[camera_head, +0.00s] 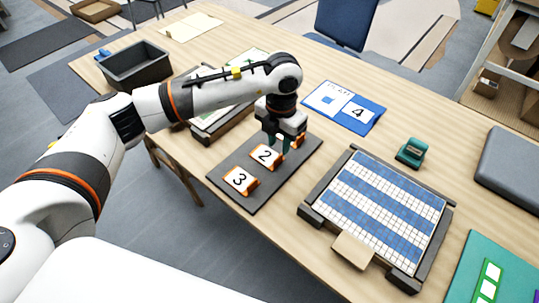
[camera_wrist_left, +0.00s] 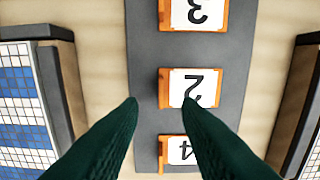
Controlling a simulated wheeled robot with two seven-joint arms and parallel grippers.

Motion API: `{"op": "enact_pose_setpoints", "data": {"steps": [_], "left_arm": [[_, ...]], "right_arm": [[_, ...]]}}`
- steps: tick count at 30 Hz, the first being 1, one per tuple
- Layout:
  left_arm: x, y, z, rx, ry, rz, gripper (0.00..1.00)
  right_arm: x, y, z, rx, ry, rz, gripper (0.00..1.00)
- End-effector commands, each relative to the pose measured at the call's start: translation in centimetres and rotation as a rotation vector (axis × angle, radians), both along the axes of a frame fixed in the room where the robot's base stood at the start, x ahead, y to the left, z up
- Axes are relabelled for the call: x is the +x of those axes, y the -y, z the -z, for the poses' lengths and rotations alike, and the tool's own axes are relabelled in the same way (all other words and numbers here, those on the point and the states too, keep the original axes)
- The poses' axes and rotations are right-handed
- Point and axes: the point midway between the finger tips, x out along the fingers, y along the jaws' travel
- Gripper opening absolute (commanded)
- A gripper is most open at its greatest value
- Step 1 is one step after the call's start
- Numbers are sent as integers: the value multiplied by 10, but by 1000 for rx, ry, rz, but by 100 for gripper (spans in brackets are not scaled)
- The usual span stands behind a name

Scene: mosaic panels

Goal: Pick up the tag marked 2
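The tag marked 2 (camera_head: 265,156) is a white card with an orange edge, standing on a dark grey board (camera_head: 232,183). It is between the tag marked 3 (camera_head: 240,180) and another tag (camera_head: 299,140), partly hidden behind my gripper. My left gripper (camera_head: 277,146) is open and empty just above and behind the tag marked 2. Its green fingertips (camera_wrist_left: 160,101) are apart. My right gripper is out of view.
A blue and white tile panel in a dark frame (camera_head: 316,210) lies right of the board. A blue folder with a 4 (camera_head: 371,118) lies behind it. A dark bin (camera_head: 137,68) stands at the left. A teal object (camera_head: 411,152) is at the right.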

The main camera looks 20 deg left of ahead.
Motion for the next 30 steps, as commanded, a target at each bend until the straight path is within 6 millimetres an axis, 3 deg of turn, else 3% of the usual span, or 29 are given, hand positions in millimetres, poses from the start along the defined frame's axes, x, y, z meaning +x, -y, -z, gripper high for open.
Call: {"op": "enact_pose_setpoints", "data": {"steps": [12, 20, 27, 30], "left_arm": [[1, -2, 49, -1, -1, 0, 31], [1, -2, 54, -2, 0, 1, 31], [1, -2, 54, -2, 0, 1, 0], [1, -2, 54, -2, 0, 1, 0]], "right_arm": [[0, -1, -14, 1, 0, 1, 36], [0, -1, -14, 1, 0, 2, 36], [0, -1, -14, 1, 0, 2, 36], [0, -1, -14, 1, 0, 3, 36]]}}
